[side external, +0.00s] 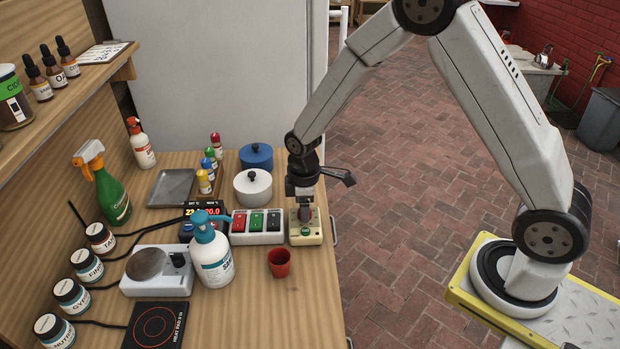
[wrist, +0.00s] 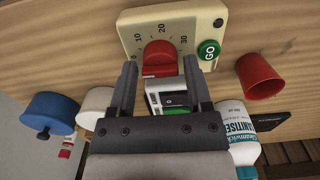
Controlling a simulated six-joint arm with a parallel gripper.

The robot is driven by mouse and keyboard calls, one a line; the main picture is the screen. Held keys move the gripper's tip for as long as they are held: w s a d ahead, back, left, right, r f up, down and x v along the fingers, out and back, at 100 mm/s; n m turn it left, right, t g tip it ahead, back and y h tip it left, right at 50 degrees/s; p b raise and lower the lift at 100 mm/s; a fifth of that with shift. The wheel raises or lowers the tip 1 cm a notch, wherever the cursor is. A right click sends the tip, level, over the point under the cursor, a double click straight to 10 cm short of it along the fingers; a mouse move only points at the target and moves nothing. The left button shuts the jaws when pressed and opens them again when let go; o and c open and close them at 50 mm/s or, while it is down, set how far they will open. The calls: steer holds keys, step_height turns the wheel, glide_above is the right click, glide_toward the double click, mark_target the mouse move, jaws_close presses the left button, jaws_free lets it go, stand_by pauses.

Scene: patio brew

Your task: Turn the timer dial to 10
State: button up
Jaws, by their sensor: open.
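The timer is a cream box (side external: 305,238) at the right edge of the wooden counter. I cannot tell surely which mark the dial points to. My gripper (wrist: 160,72) is open, its two fingertips on either side of the dial's near part, with visible gaps. In the side view my gripper (side external: 304,213) is pointed down over the timer and hides most of the dial.
A switch box (side external: 257,238) stands just left of the timer. A red cup (side external: 279,263) is in front, with a sanitiser bottle (side external: 211,262) left of it. A white pot (side external: 252,188) and blue pot (side external: 256,157) stand behind. The counter's front right is clear.

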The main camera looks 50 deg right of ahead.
steer(key=shift+f, duration=0.35)
jaws_close()
steer(key=shift+m, duration=0.4)
steer(key=m, duration=0.9)
stand_by(0.5)
